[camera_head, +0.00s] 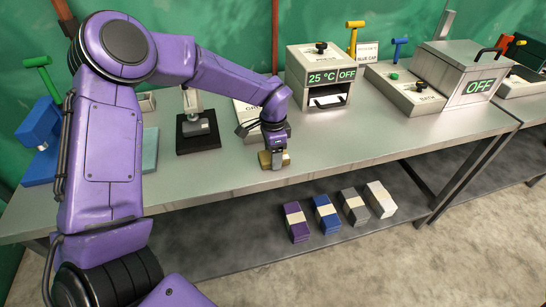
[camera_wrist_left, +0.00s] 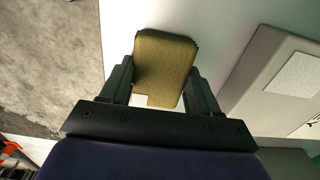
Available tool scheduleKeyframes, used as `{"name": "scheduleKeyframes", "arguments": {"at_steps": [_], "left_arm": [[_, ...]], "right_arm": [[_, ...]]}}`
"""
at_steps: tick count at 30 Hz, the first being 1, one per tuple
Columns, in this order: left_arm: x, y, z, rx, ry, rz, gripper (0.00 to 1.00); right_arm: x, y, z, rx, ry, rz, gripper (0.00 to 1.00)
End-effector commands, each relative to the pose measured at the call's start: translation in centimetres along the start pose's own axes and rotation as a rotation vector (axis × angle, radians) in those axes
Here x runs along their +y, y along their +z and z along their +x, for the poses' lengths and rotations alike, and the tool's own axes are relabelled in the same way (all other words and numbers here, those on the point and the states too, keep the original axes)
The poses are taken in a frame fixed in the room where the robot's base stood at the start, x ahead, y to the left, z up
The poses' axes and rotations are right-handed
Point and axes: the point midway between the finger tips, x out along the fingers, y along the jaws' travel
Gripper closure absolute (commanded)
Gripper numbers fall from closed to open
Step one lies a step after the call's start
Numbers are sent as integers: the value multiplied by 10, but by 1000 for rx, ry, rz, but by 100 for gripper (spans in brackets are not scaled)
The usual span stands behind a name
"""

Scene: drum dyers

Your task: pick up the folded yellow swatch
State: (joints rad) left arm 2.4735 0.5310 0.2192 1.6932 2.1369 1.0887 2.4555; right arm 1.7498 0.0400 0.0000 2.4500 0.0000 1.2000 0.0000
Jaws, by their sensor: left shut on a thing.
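The folded yellow swatch (camera_head: 265,160) is at the front edge of the grey bench in the head view. In the left wrist view the swatch (camera_wrist_left: 164,62) is an olive-yellow block between the two dark fingers. My left gripper (camera_head: 275,154) is shut on it, one finger along each side; the gripper also shows in the left wrist view (camera_wrist_left: 160,85). I cannot tell whether the swatch touches the bench or is just above it. My right gripper is not in view.
An oven box reading 25 °C OFF (camera_head: 321,75) stands behind the gripper. A lidded bath reading OFF (camera_head: 458,75) is to the right. A black-based stand (camera_head: 198,132) is to the left. Purple (camera_head: 296,222), blue (camera_head: 326,214), grey and white stacks lie on the lower shelf.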

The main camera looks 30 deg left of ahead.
Motion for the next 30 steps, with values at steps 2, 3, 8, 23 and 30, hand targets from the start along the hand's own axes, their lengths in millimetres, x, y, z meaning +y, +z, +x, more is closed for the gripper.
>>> {"name": "scheduleKeyframes", "arguments": {"at_steps": [2,3,8,23,30], "left_arm": [[0,1,1,-3,2,0,69],[0,1,1,-2,2,0,69],[0,0,-10,2,0,-1,69],[105,0,-110,2,-3,3,69],[138,0,-128,0,1,0,69]], "right_arm": [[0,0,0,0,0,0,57],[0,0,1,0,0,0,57],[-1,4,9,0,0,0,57],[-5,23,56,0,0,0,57],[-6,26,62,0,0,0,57]]}}
